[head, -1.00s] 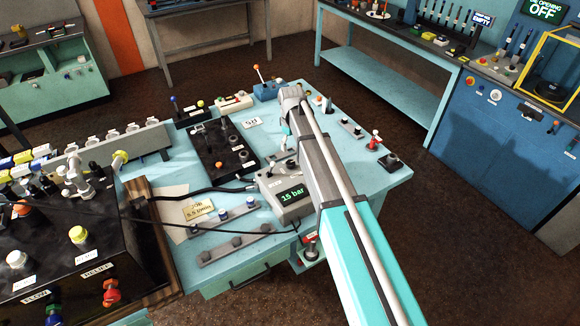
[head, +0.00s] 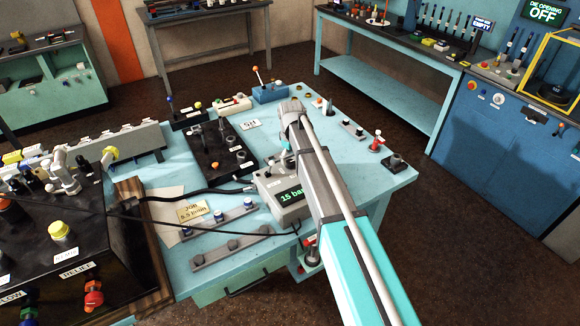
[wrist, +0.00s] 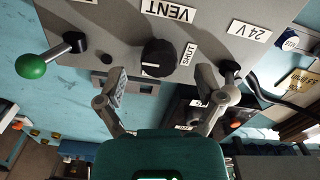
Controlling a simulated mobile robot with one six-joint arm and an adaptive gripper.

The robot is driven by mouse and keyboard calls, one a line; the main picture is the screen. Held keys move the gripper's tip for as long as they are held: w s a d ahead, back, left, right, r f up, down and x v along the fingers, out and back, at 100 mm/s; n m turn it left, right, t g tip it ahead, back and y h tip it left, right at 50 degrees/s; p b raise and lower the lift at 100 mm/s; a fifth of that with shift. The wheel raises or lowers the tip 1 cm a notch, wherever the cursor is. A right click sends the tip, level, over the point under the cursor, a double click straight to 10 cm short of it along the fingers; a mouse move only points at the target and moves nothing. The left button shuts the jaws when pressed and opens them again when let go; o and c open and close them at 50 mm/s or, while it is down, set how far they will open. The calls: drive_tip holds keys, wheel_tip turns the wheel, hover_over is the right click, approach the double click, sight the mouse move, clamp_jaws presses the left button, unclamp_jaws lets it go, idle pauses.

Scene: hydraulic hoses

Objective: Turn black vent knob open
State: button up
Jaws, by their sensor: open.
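The black vent knob (wrist: 158,58) sits on the face of a grey box, next to a VENT label (wrist: 168,10). A SHUT label (wrist: 188,54) is just right of it, and the knob's white pointer mark is on its lower side in the wrist view. My gripper (wrist: 162,80) is open and empty, with one finger on each side of the knob's lower edge in the picture; I cannot tell whether either touches it. In the head view the grey box (head: 270,187) shows a green 15 bar display, and my arm hides the knob.
A green-balled lever (wrist: 33,66) stands left of the knob, and a black fitting with a cable (wrist: 232,72) right of it by the 24 V label. A black valve block (head: 205,160) is beside the box. Clear blue tabletop (head: 345,185) lies right of my arm.

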drive_tip(key=shift+f+b, duration=0.8)
drive_tip(key=shift+f, duration=0.3)
